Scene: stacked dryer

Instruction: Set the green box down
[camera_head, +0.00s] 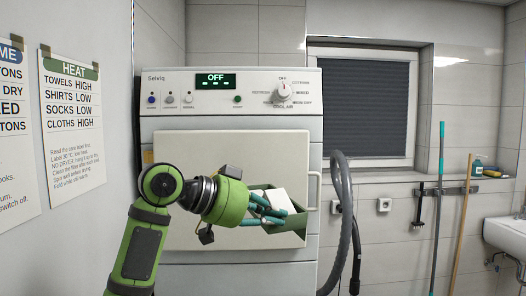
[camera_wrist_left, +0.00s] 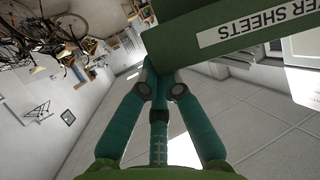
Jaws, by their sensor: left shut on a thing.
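The green box (camera_head: 290,228) is held in front of the dryer's front panel in the head view, tilted, with a white part on its upper side. In the left wrist view the green box (camera_wrist_left: 180,42) fills the top and bears a white label ending in "SHEETS". My left gripper (camera_head: 269,207) is shut on the box's near edge; its teal fingers (camera_wrist_left: 158,80) meet at the box in the wrist view. The gripper hides part of the box. My right gripper is not in view.
The dryer (camera_head: 175,105) stands behind the box, its display reading OFF. A grey hose (camera_head: 344,215) hangs on its right side. A ledge (camera_head: 400,177) runs under the window, with a bottle (camera_head: 477,166) at its right. Poles (camera_head: 437,205) lean nearby, and a sink (camera_head: 507,237) is far right.

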